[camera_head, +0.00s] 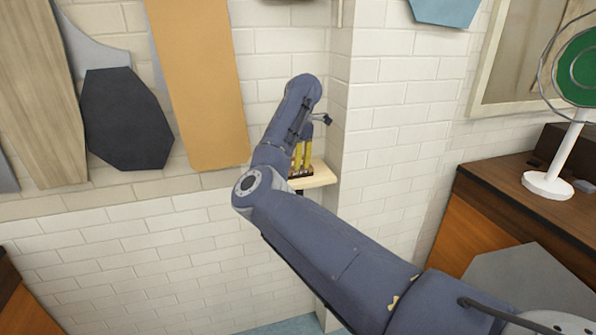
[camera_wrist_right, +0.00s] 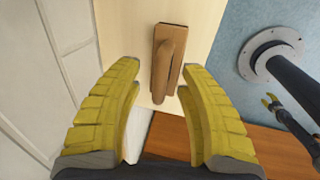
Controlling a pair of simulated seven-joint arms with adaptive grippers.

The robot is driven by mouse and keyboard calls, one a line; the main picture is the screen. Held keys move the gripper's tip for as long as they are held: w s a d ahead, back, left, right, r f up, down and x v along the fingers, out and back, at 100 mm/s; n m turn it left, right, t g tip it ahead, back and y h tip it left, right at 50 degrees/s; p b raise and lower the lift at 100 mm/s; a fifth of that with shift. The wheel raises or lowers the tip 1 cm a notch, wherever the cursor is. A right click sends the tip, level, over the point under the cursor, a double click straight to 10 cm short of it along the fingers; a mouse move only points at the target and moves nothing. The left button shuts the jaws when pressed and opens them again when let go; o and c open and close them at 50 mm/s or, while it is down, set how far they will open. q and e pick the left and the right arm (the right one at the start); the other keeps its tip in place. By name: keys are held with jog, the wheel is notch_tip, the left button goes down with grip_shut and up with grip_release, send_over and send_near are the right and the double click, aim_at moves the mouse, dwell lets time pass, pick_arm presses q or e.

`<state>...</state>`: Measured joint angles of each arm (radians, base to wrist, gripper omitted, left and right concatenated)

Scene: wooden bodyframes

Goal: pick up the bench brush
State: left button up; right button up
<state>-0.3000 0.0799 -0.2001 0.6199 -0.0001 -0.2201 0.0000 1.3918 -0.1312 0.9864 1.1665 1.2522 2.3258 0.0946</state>
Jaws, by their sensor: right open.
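The bench brush (camera_wrist_right: 167,62) is a brown wooden piece with a long handle-like bar. It lies on a pale wooden shelf board (camera_wrist_right: 118,48) in the right wrist view. My right gripper (camera_wrist_right: 160,75) is open, its yellow fingers spread on either side of the brush's near end, with nothing held between them. In the head view my right gripper (camera_head: 301,160) points down over the small shelf (camera_head: 322,177). A dark brown strip shows at its fingertips, partly hidden by the fingers and arm. I cannot tell whether the fingers touch the brush.
A white brick wall (camera_head: 285,68) stands close behind the shelf, and a wall corner rises to its right. Panels (camera_head: 207,85) hang at the left. A brown cabinet (camera_head: 480,205) with a green round-headed stand (camera_head: 550,180) is at the right.

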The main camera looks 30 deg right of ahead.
jog(key=shift+f, duration=0.15)
grip_shut()
dwell(0.6)
notch_tip(320, 180, up, 20)
dwell(0.7)
